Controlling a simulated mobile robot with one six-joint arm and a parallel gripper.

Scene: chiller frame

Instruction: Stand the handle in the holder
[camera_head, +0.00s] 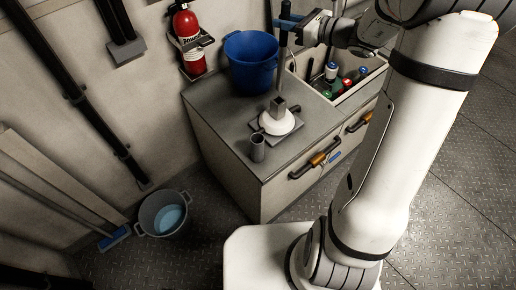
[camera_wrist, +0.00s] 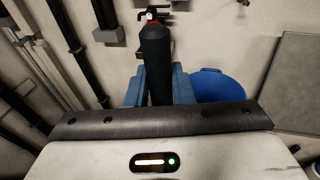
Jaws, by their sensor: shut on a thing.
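My gripper (camera_head: 286,22) is high above the back of the cabinet, its blue fingers shut on a dark upright handle (camera_head: 283,42). In the wrist view the handle (camera_wrist: 156,62) is a black cylinder between the blue fingers (camera_wrist: 158,88); its lower end is hard to make out. On the cabinet top a white round base with a short grey square socket (camera_head: 278,106) stands on a grey plate. A grey open tube (camera_head: 257,148) stands nearer the front edge. I cannot tell which of these is the holder. The handle is apart from both.
A blue bucket (camera_head: 250,62) stands at the back of the cabinet top (camera_head: 222,112), close to the handle. An open bin with several coloured items (camera_head: 331,72) is on the right. A fire extinguisher (camera_head: 187,35) hangs on the wall. A grey bucket (camera_head: 165,214) stands on the floor.

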